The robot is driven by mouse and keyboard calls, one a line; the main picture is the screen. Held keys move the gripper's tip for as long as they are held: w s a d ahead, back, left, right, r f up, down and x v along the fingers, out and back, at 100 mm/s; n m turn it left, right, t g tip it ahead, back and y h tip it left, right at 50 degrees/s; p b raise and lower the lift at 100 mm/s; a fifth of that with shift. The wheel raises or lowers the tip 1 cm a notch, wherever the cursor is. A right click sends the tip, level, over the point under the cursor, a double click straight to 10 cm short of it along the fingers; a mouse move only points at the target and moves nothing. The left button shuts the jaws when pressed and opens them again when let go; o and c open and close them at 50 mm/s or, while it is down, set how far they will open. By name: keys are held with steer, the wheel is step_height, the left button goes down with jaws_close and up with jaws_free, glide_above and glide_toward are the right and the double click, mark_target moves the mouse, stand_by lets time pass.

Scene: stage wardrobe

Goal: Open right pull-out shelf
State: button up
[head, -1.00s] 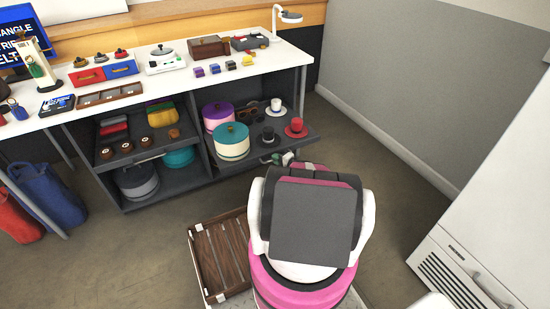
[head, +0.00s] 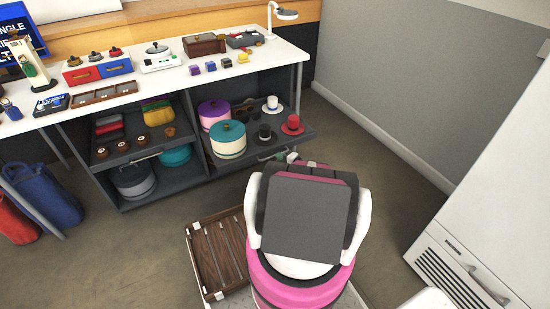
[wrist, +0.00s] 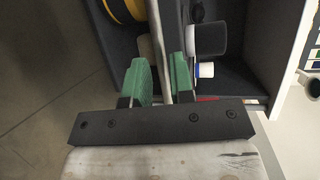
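The right pull-out shelf (head: 283,147) is a dark grey tray in the right bay under the white counter. It stands partly out, its front edge past the cabinet's side. It carries hats and round boxes. In the wrist view its pale bar handle (wrist: 161,45) runs between the green fingertips of my gripper (wrist: 163,80). The fingers lie close on both sides of the bar and look shut on it. In the head view my gripper (head: 291,157) is at the shelf's front, mostly hidden behind my arm.
The shelf holds a teal-lidded box (head: 228,139), a purple-lidded box (head: 214,113), a black hat (head: 264,133) and a red hat (head: 292,123). The left shelf (head: 145,154) is beside it. A wooden crate (head: 198,268) lies on the floor.

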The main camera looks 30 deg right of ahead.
steer(key=v, duration=0.6)
steer(key=shift+s, duration=0.2)
stand_by(0.4)
